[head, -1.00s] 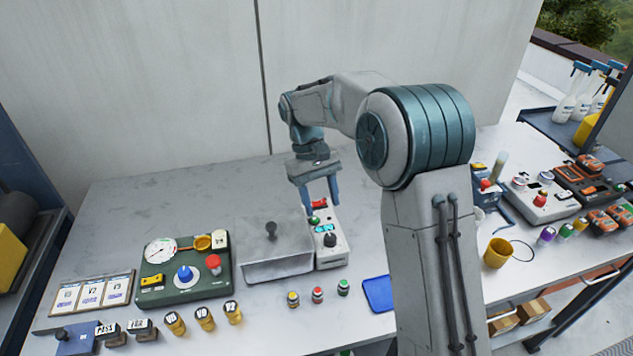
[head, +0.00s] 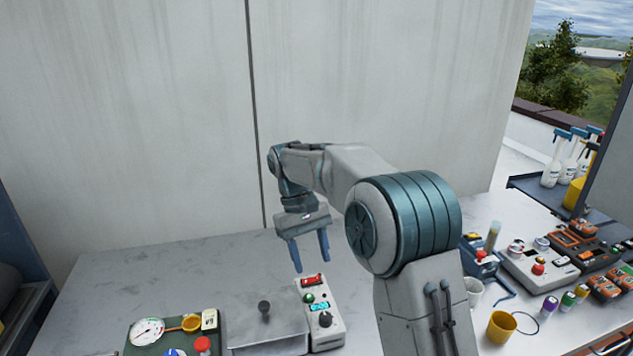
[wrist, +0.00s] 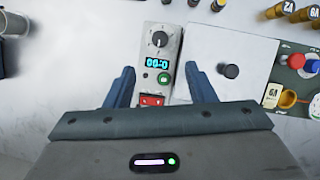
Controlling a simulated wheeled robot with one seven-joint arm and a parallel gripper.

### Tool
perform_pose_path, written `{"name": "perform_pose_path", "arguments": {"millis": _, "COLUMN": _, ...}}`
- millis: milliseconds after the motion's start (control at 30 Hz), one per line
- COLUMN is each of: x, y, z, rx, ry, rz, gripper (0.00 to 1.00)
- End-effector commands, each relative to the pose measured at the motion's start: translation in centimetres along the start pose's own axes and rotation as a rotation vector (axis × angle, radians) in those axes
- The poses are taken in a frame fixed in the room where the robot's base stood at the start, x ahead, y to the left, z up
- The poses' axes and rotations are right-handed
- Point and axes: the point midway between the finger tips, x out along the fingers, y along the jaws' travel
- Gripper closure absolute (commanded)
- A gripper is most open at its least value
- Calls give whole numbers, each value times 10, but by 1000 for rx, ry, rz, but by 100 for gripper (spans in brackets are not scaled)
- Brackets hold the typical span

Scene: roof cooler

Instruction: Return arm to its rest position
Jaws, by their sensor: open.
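My gripper (head: 309,256) hangs from my arm over the table, fingers pointing down, open and empty. In the head view its fingertips are above and a little behind a grey control box (head: 321,318) with a red rocker switch, a green button, a lit display and a black knob. In the wrist view the two blue fingers (wrist: 160,88) stand apart on either side of the control box (wrist: 173,53), with the red switch between them. I cannot tell the exact height, but no contact shows.
A grey lidded box (head: 267,335) with a dark knob stands left of the control box. A green gauge panel (head: 177,325) is further left. At right are a yellow mug (head: 501,326), a white control unit (head: 541,265) and orange-black devices. The table's back left is clear.

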Motion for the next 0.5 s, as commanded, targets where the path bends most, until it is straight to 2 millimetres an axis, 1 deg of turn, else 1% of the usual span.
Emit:
{"name": "perform_pose_path", "arguments": {"millis": 167, "x": -6, "y": 12, "z": 29, "rx": 41, "ry": 58, "rz": -3, "gripper": 50}}
{"name": "perform_pose_path", "arguments": {"millis": 367, "x": -5, "y": 27, "z": 74, "rx": 110, "ry": 152, "rz": -11, "gripper": 50}}
{"name": "perform_pose_path", "arguments": {"millis": 500, "x": 0, "y": 35, "z": 106, "rx": 162, "ry": 216, "rz": -17, "gripper": 50}}
